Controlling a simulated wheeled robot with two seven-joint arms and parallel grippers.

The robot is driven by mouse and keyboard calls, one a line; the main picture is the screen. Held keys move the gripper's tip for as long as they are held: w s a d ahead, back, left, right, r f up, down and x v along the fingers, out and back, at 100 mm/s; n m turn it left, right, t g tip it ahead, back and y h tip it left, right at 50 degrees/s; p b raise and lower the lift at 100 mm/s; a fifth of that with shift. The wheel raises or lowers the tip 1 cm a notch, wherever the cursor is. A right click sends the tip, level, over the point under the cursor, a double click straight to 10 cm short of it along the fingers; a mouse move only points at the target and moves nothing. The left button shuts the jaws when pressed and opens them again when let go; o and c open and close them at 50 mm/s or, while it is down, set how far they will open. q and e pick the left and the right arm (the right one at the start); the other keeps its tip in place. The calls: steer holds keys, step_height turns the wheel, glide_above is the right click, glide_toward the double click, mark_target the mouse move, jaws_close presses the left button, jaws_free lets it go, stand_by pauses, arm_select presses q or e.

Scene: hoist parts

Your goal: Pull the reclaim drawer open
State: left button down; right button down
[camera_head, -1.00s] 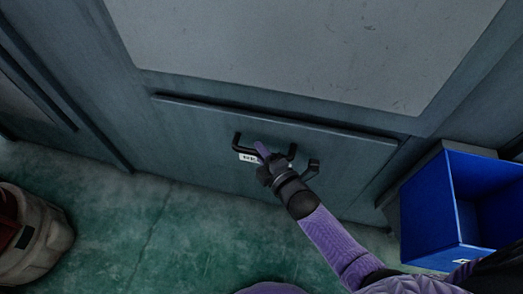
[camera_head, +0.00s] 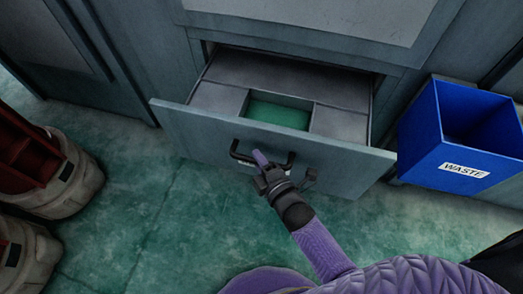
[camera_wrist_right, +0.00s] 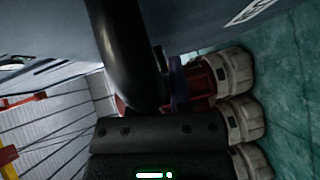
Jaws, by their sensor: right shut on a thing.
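The reclaim drawer (camera_head: 200,125) is a grey drawer low in the grey cabinet, and it stands pulled out. Inside it, grey panels surround a recess with a green bottom (camera_head: 278,114). Its black bar handle (camera_head: 240,154) is on the front face. My right gripper (camera_head: 266,168) is shut on the handle, with a purple finger showing over the bar. In the right wrist view the black handle (camera_wrist_right: 125,50) runs large and close into the jaws (camera_wrist_right: 165,95). The label by the handle is mostly hidden by my gripper. My left gripper is not in view.
A blue bin marked WASTE (camera_head: 440,150) stands right of the drawer, close to its right end. Beige and red round containers (camera_head: 75,180) stand on the floor at the left. Green floor (camera_head: 150,225) in front of the drawer is clear.

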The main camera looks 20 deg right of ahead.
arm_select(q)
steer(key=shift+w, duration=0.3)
arm_select(e)
steer(key=shift+s+a, duration=0.45)
steer(key=shift+s, duration=0.25)
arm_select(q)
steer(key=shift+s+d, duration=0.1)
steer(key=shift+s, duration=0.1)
arm_select(e)
steer(key=c, duration=0.8)
jaws_free()
steer(key=shift+o, duration=1.1)
arm_select(q)
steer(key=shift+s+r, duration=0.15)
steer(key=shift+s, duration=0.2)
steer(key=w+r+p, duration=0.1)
steer(key=p, duration=0.1)
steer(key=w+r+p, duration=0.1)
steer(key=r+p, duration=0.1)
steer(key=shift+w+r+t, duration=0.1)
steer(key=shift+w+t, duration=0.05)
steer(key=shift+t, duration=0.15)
arm_select(e)
steer(key=v, duration=1)
